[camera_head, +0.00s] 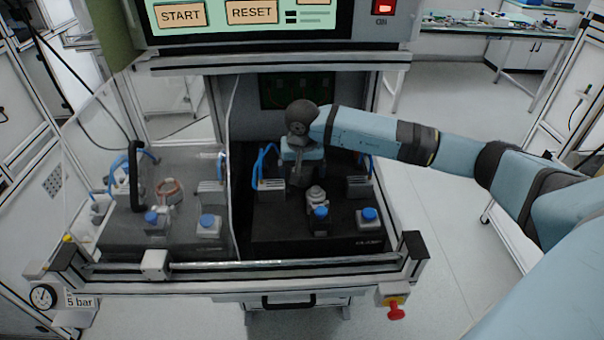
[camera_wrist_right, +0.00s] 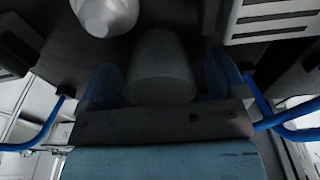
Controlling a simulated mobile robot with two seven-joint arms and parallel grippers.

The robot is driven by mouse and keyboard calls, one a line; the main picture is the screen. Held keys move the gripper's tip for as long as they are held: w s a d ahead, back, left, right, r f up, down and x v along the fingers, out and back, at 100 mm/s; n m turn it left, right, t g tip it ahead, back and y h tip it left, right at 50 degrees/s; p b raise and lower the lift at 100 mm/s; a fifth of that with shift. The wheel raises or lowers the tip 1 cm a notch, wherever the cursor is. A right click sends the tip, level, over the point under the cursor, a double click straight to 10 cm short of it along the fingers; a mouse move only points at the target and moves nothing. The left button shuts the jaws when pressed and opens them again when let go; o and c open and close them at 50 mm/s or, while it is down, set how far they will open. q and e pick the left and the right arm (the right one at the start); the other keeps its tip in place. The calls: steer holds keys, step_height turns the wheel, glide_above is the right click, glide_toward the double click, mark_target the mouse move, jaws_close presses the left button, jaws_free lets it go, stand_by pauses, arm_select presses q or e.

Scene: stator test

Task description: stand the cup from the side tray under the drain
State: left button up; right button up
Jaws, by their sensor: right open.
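My right arm reaches in from the right in the head view, and its gripper (camera_head: 300,180) points down over the back of the right-hand dark fixture. In the right wrist view the gripper (camera_wrist_right: 162,85) is open, with one blue finger on each side of a grey cylinder, probably the cup (camera_wrist_right: 162,68). Small gaps show between the cylinder and the fingers. In the head view the gripper hides this cylinder. I cannot make out the side tray or tell which part is the drain. My left gripper is not in view.
A pale round fitting (camera_wrist_right: 105,12) stands close by in the right wrist view. The right-hand fixture (camera_head: 280,238) carries blue-capped blocks and blue hoses. A clear panel (camera_head: 85,170) covers the left-hand fixture. A rail (camera_head: 250,264) crosses the front; a control panel (camera_head: 245,22) hangs above.

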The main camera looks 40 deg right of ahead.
steer(key=shift+f, duration=0.5)
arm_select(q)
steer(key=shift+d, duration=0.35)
arm_select(e)
steer(key=c, duration=1.1)
step_height(320, 180, up, 10)
arm_select(q)
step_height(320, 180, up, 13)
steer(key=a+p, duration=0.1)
steer(key=p, duration=1.3)
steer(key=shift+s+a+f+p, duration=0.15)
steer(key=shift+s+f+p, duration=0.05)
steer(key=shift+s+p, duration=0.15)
arm_select(e)
steer(key=s+a+r+n, duration=0.2)
steer(key=s+a, duration=0.1)
steer(key=a, duration=0.1)
steer(key=s+a+r+n, duration=0.2)
steer(key=s+a, duration=0.2)
steer(key=s+a+r+n, duration=0.2)
steer(key=s+a, duration=0.2)
steer(key=shift+a+r+y, duration=0.1)
steer(key=shift+a+y, duration=0.15)
steer(key=shift+y, duration=0.15)
